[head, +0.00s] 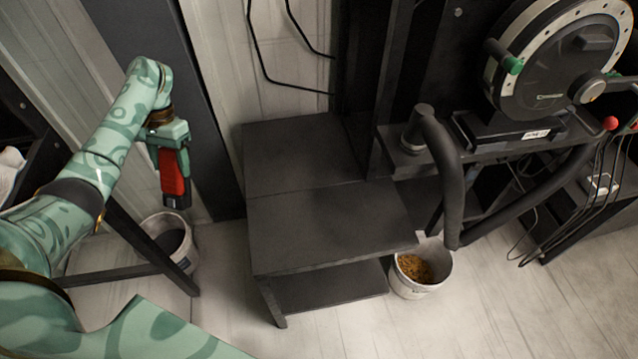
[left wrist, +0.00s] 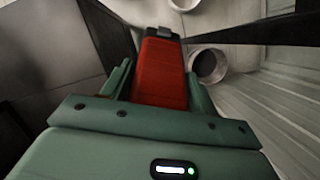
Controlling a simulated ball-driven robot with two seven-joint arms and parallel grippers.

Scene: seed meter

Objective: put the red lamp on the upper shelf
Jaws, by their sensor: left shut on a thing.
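The red lamp (head: 172,172) is a red block with a dark end, held by my left gripper (head: 170,158) in the head view. The left gripper is shut on it, and the lamp hangs downward in the air, left of the shelf unit. In the left wrist view the red lamp (left wrist: 160,75) sits between the green fingers. The dark shelf unit has an upper shelf (head: 320,225) with a bare top and a lower shelf (head: 330,287) beneath it. The lamp is apart from both shelves. My right gripper is not in view.
A bucket (head: 168,240) stands on the floor below the lamp, beside dark metal legs. Another bucket (head: 422,268) with yellow-brown grain stands right of the shelf. A black round machine (head: 555,60) with hoses and cables is at the upper right.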

